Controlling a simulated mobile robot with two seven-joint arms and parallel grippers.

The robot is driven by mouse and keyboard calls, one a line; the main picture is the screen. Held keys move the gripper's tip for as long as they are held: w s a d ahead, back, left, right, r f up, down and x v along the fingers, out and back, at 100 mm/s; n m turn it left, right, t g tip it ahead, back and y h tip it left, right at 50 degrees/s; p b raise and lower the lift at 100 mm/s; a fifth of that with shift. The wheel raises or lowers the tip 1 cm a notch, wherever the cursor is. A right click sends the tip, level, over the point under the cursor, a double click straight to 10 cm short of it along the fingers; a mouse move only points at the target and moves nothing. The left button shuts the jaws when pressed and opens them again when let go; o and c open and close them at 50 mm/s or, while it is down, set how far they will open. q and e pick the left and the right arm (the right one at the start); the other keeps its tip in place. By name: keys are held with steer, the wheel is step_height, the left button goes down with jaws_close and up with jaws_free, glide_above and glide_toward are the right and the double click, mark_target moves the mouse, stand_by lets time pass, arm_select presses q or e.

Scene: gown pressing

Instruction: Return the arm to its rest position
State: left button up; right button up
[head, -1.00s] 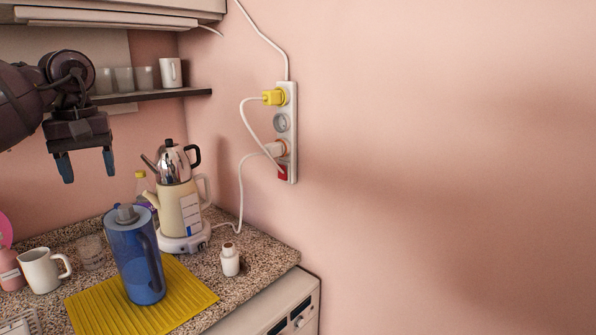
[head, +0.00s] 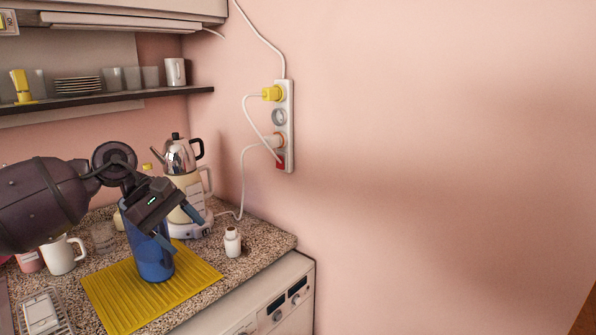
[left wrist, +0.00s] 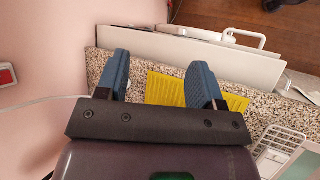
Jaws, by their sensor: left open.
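My left gripper (head: 178,229) is in the head view, in front of the upper part of the blue pitcher (head: 153,259) as seen from the head. Its blue fingers are spread apart with nothing between them. In the left wrist view the open fingers (left wrist: 158,82) point out over the counter, with the yellow mat (left wrist: 166,88) beyond them. My left arm (head: 50,200) reaches in from the left edge and hides part of the counter. My right gripper is in neither view.
The pitcher stands on the yellow mat (head: 205,270). A shelf (head: 120,97) holds cups and plates. A power strip (head: 283,125) hangs on the wall. The right side is free.

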arm_select(q)
steer(key=s+d+f+n+t+h, duration=0.2)
steer(key=s+d+n+t+h, duration=0.15)
steer(key=d+n+h, duration=0.35)
steer(key=s+d+f+n+t+h, duration=0.2)
steer(key=d+n+t+h, duration=0.2)
steer(key=n, duration=0.6)
steer(key=s+a+f+n+t+y, duration=0.35)
steer(key=a+f+n+y, duration=0.45)
steer(key=n, duration=0.8)
steer(key=s+a+f+n+t+y, duration=0.45)
steer(key=n+y, duration=0.55)
steer(key=n, duration=0.7)
steer(key=s+a+f+n+g+y, duration=0.1)
steer(key=s+a+f+n+g, duration=0.1)
steer(key=s+f+n+g, duration=0.45)
steer(key=s+a+f+n+g, duration=0.1)
steer(key=s+f+n+g, duration=0.15)
steer(key=s, duration=0.65)
steer(key=s+a+f+n+g+y, duration=0.1)
steer(key=s+a+f+n+g, duration=0.1)
steer(key=s+f+n+g, duration=0.45)
steer(key=w+f+m+t+h, duration=0.1)
steer(key=w+f+m+t, duration=0.2)
steer(key=t, duration=0.7)
steer(key=shift+w+d+f+t, duration=0.35)
steer(key=shift+w+f, duration=1)
steer(key=shift+f, duration=0.9)
